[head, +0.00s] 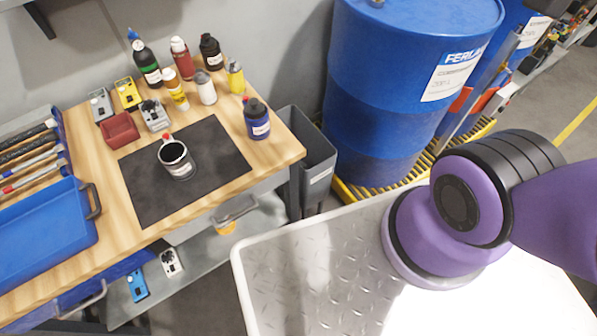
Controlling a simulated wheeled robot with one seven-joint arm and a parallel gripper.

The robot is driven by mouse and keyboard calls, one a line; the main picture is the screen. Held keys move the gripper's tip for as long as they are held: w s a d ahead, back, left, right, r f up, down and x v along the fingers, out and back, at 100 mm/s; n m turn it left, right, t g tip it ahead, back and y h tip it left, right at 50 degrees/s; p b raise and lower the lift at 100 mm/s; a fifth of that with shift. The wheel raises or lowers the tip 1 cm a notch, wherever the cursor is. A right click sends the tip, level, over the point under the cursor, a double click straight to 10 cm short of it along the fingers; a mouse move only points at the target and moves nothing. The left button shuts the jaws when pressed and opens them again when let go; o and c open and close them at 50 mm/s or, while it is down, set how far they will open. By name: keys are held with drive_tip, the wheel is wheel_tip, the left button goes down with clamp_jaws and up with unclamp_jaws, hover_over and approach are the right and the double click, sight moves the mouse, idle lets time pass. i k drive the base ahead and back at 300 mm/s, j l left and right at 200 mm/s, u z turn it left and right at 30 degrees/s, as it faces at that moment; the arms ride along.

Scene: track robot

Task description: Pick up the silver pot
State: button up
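The silver pot (181,171) appears to be the small grey, open-topped pot on the black mat (215,150) on the wooden workbench. It stands upright, its inside looks dark, and a red-tipped item shows at its back rim; I cannot tell whether that item is in it or behind it. My purple and black arm shows at the right, well apart from the pot. My gripper is not in view.
Several bottles, including a dark blue one (257,119), stand behind and right of the mat. A red bin (120,130) and small devices sit behind it. A blue tray (45,235) lies left. A grey bin (316,165) and blue drum (400,80) stand right of the bench.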

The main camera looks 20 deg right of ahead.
sight(174, 155)
drive_tip(key=l+u, duration=0.1)
drive_tip(key=u, duration=1)
